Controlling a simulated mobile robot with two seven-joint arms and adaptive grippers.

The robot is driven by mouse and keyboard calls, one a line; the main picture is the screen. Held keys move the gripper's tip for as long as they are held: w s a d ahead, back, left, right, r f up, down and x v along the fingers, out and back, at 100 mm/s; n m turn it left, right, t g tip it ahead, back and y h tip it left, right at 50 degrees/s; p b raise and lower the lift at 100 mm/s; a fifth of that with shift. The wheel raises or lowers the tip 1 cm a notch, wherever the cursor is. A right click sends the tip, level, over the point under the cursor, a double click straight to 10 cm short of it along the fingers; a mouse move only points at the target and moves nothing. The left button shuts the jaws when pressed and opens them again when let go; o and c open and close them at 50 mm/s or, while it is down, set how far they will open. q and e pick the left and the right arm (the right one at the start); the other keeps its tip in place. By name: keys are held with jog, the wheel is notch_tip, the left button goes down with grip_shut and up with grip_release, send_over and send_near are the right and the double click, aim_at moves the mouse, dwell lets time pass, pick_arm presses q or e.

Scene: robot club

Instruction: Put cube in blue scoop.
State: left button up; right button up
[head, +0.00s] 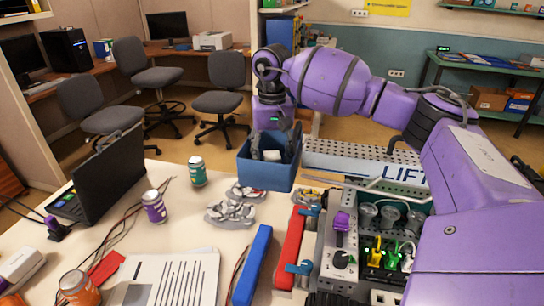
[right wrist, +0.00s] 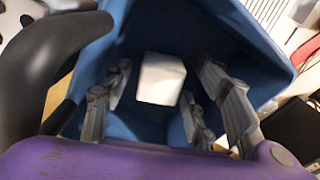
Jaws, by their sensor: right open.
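The white cube (right wrist: 161,78) shows in the right wrist view, inside the blue scoop (right wrist: 255,30), a deep blue open-topped box. In the head view the scoop (head: 265,176) stands at the far edge of the table, and a pale patch (head: 272,155) in its mouth looks like the cube. My right gripper (right wrist: 163,76) points down into the scoop. Its fingers are spread on both sides of the cube with gaps. In the head view the right gripper (head: 274,143) is at the scoop's opening. Whether the cube rests on the scoop's bottom is unclear. My left gripper is out of view.
A teal can (head: 197,171), a purple can (head: 154,206) and grey-white parts (head: 232,212) stand near the scoop on the table. A black laptop (head: 105,178) is at the left. A perforated rail marked LIFT (head: 365,160) lies right of the scoop.

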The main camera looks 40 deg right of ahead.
aim_at(272, 155)
notch_tip(272, 155, up, 12)
jog(key=shift+r, duration=0.2)
dwell(0.4)
